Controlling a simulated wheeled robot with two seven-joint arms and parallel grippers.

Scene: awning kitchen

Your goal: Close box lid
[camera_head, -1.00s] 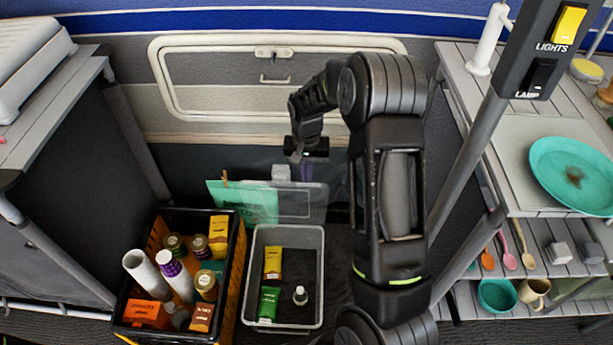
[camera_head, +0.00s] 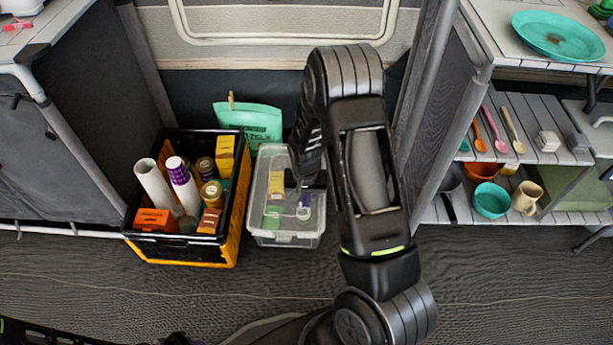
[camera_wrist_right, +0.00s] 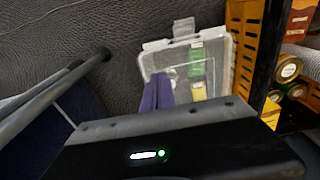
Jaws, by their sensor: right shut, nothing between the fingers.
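The clear plastic box (camera_head: 288,240) stands on the floor, with yellow and green packets visible through its translucent lid (camera_head: 259,190). The lid lies over the box top; I cannot tell whether it is fully seated. The lid also shows in the right wrist view (camera_wrist_right: 216,48). My right gripper (camera_head: 304,212) is shut and empty, pointing down over the lid's right part. Its purple fingers show in the right wrist view (camera_wrist_right: 157,93), at or just above the lid; contact is unclear. My forearm and wrist hide the box's right back corner. My left gripper is not in view.
A black and orange crate (camera_head: 237,222) with bottles, jars and cartons stands close left of the box. A green bag (camera_head: 250,121) is behind the box. Shelves (camera_head: 560,155) with dishes stand at right.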

